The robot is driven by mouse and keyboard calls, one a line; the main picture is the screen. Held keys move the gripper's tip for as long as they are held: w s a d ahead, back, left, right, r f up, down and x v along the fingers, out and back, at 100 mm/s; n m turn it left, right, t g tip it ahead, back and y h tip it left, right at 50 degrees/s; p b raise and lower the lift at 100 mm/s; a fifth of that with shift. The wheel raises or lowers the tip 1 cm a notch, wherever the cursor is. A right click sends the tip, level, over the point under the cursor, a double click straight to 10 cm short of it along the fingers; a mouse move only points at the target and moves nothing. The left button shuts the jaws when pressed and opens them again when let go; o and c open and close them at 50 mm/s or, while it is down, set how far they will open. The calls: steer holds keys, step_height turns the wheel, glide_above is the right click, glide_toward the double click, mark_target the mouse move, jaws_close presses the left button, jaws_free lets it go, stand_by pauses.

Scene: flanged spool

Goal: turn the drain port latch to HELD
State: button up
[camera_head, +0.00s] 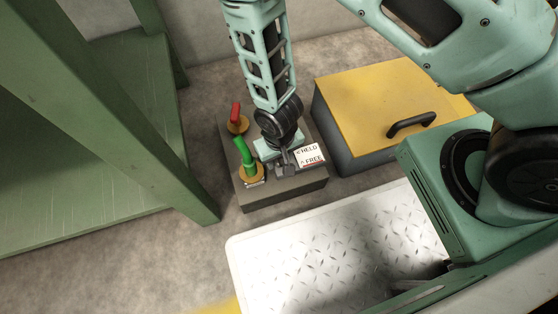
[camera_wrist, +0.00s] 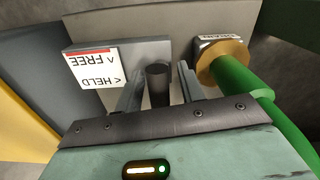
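The latch shows in the wrist view as a dark upright post (camera_wrist: 158,78) in front of a grey block. My gripper (camera_wrist: 160,88) has one finger on each side of the post, with narrow gaps that look clear, so it seems open around it. In the head view my gripper (camera_head: 286,160) points down at the block's top, and the latch is mostly hidden beneath it. A white sign (camera_head: 309,155) reads HELD and FREE with arrows; it shows upside down in the wrist view (camera_wrist: 95,68).
A green bent pipe (camera_head: 243,150) on a brass flange stands close left of my gripper; a red one (camera_head: 236,113) stands behind it. A yellow-lidded box (camera_head: 370,95) with a black handle is at right. A green frame (camera_head: 120,100) stands at left.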

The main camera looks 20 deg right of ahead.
steer(key=shift+f, duration=0.4)
